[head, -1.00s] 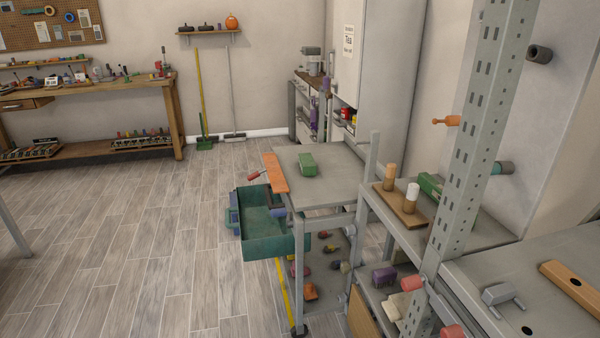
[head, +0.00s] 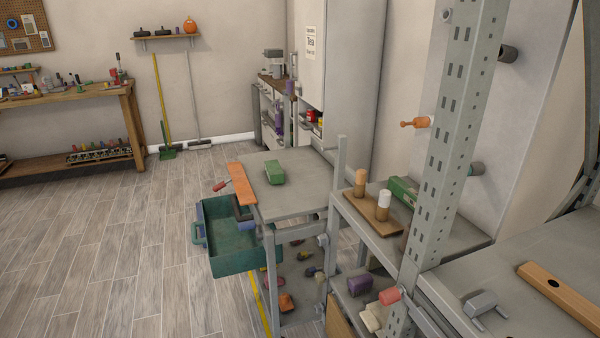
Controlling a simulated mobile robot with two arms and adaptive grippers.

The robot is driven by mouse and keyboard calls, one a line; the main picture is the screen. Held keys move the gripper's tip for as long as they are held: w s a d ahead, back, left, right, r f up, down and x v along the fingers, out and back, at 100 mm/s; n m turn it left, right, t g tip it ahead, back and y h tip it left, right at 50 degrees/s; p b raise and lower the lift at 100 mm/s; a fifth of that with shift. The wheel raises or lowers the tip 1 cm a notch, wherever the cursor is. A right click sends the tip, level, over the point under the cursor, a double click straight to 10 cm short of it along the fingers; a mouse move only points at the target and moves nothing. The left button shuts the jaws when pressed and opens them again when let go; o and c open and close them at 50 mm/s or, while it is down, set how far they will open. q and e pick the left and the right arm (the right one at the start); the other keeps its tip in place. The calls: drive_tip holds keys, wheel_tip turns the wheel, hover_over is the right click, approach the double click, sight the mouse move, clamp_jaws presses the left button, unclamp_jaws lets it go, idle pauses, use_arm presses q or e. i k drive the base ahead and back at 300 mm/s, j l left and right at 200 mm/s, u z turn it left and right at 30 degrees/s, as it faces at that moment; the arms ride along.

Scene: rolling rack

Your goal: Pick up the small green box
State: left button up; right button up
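A small green box (head: 275,172) lies on the grey top of the rolling rack (head: 300,200), near its back left part, beside an orange strip. Another green object (head: 402,190), longer and partly hidden by the metal post, lies on the shelf to the right. I cannot tell whether it is also a box. Neither of my grippers shows in the head view.
A green bin (head: 235,262) hangs at the rack's left side. An orange strip (head: 241,185) lies along the rack's left edge. A perforated metal post (head: 440,170) stands at the right. A wooden block with two pegs (head: 365,212) is on the neighbouring shelf. Floor at left is clear.

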sight(275, 174)
drive_tip(key=i+j+z, duration=0.45)
drive_tip(key=j+z, duration=0.15)
drive_tip(key=i+j+z, duration=0.1)
drive_tip(key=j+z, duration=0.15)
drive_tip(key=j, duration=0.25)
